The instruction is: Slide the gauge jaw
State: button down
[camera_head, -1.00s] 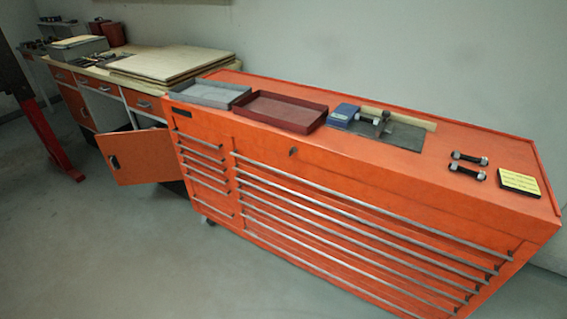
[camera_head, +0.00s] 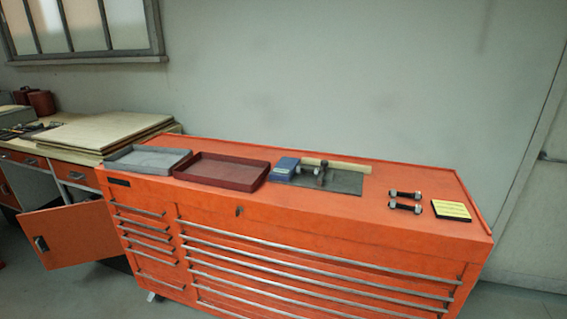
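On top of the orange tool cabinet (camera_head: 205,205), a dark grey mat (camera_head: 345,183) lies right of the middle. A small dark metal tool (camera_head: 321,173) with an upright part stands on or at the mat; it may be the gauge, but it is too small to make out a jaw or its position. A pale beige bar (camera_head: 345,166) lies along the mat's back edge. A blue block (camera_head: 283,168) sits at the mat's left end. My gripper is not in view.
A dark red tray (camera_head: 222,172) and a grey tray (camera_head: 147,159) are on the cabinet's left. Two short black-and-silver pieces (camera_head: 405,201) and a yellow-topped pad (camera_head: 452,210) lie at the right. An orange door (camera_head: 70,235) hangs open below the left workbench (camera_head: 85,146).

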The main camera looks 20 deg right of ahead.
aim_at(324, 168)
jog(key=i+z, duration=0.15)
jog(key=i, duration=1)
jog(key=k+u, duration=0.15)
jog(key=k, duration=0.75)
jog(key=i, duration=0.35)
